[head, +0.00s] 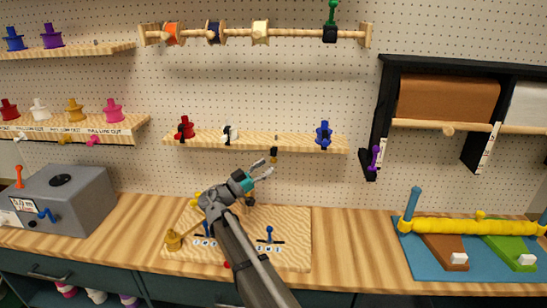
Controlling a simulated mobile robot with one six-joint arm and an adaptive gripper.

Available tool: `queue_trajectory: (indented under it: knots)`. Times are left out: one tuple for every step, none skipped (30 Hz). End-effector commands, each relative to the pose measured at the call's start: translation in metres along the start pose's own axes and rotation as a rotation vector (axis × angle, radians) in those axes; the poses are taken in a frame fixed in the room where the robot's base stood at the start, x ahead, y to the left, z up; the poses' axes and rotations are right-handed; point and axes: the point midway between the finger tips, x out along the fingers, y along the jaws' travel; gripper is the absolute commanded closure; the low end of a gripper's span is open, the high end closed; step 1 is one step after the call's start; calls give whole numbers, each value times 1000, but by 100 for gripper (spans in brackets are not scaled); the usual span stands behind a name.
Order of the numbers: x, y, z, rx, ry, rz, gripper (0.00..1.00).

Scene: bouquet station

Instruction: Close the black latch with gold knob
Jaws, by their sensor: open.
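A small black piece with a gold knob, which looks like the black latch (274,153), hangs at the front edge of the middle shelf. It is too small to tell whether it stands open or closed. My gripper (267,168) is open and empty. Its fingers point up and right, with the tips just below and left of the black piece in the picture; I cannot tell the gap in depth. Another small dark piece with a gold part (250,199) shows beside my wrist, above the wooden board, partly hidden by my arm.
The middle shelf (295,142) carries red, white and blue spool-like pieces. Below my arm lies a wooden board (292,255) with blue handles. A grey box (75,200) stands left; a blue tray with a yellow bar (475,227) stands right. The counter between board and tray is clear.

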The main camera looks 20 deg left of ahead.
Motion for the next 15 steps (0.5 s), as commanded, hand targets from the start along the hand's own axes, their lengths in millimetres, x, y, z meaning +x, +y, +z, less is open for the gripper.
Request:
queue_trajectory:
  knots:
    - [9, 0, -2, -1, 0, 1, 37]
    - [12, 0, -2, 0, 0, 1, 37]
    - [17, 0, -2, 0, 0, 1, 37]
    - [20, 0, -2, -1, 0, 1, 37]
    - [22, 0, -2, -1, 0, 1, 37]
    - [26, 0, -1, -1, 0, 1, 37]
    - [28, 0, -1, -1, 0, 1, 37]
    - [30, 0, -1, -1, 0, 1, 37]
    - [32, 0, -1, -1, 0, 0, 37]
    - [33, 0, -1, -1, 0, 0, 37]
    - [33, 0, 0, -1, 0, 0, 37]
    - [34, 0, 0, -1, 0, 0, 37]
    - [34, 0, 0, -1, 0, 0, 37]
    - [35, 0, 0, 0, 0, 0, 37]
    - [35, 0, 0, 0, 0, 0, 37]
